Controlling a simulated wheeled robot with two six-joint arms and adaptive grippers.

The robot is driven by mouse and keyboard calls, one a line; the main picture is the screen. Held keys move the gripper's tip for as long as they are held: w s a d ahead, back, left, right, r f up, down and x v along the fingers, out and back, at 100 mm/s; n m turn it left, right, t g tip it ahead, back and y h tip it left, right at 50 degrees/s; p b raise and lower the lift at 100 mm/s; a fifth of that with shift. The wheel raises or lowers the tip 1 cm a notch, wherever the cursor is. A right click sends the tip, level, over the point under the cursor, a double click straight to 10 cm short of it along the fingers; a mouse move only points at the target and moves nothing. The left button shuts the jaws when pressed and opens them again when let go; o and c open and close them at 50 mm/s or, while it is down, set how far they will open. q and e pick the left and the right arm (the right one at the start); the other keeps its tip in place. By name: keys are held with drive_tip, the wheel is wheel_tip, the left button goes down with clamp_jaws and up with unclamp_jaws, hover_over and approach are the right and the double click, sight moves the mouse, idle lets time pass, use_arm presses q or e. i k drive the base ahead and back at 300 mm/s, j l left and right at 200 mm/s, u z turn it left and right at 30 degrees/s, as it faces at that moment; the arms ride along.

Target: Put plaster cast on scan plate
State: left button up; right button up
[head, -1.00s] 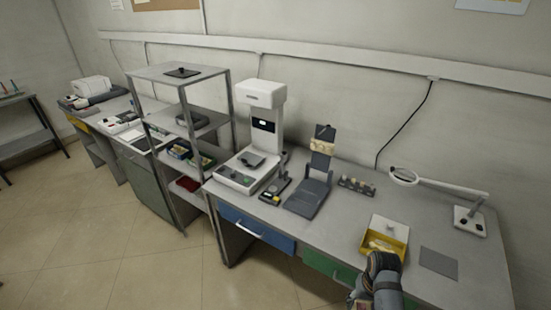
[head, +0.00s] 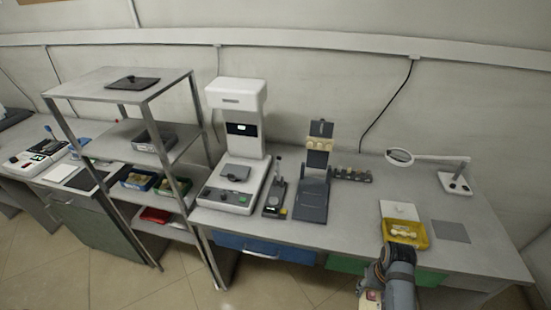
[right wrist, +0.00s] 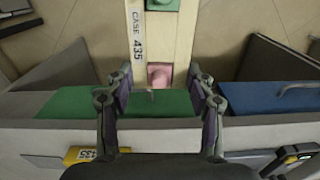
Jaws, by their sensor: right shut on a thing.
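The scanner (head: 240,130) stands on the bench left of the gripper, white with an upright column. The grey scan plate (head: 236,173) sits on its base and looks bare except for a small dark part. My left gripper is not in view.
A yellow tray (head: 420,243) with pale pieces lies on the bench just beyond my right arm. A dark stand (head: 313,203), a small device (head: 274,200) and a magnifier lamp (head: 400,157) share the bench. A metal shelf (head: 172,80) stands left of the scanner.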

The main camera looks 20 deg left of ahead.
sight(236, 170)
drive_tip(key=j+z, duration=0.15)
drive_tip(key=j, duration=2.9)
